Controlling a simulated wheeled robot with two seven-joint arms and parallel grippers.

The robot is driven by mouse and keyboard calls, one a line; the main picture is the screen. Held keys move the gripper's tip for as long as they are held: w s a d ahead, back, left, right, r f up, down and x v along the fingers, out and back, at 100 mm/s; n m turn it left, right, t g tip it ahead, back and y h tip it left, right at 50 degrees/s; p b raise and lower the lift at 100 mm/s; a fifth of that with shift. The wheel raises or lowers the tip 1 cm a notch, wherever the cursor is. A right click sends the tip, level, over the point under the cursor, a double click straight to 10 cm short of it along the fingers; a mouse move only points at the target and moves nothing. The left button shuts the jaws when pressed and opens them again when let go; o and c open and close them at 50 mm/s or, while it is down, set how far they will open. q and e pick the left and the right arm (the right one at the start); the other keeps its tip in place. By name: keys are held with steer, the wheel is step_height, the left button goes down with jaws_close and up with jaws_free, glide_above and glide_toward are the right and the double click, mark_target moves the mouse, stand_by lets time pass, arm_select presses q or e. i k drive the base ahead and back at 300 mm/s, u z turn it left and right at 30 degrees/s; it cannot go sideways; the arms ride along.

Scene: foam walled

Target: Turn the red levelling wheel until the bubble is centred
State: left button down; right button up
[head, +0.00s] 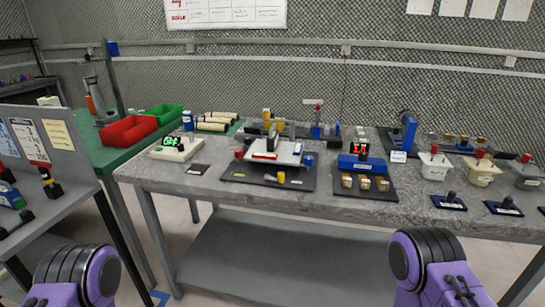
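A white levelling plate (290,151) stands on a dark mat (237,174) in the middle of the grey table. A small red wheel (239,154) is at its left side, a blue wheel (309,160) at its right side and a yellow one (281,177) at its front. A dark upright object and a red-marked piece are on the plate. The bubble is too small to make out. Neither gripper is in view. Only purple and black links of my arms show at the bottom left and bottom right, well short of the plate.
A white box with a green display (178,148) stands left of the plate. A blue unit with a red display (361,163) stands to its right. Several pots and switches fill the table's right end. Red (128,131) and green bins sit on the green bench at left.

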mark_target(238, 152)
steer(key=k, duration=0.5)
steer(key=u, duration=0.9)
steer(key=i, duration=0.95)
steer(key=z, duration=1.7)
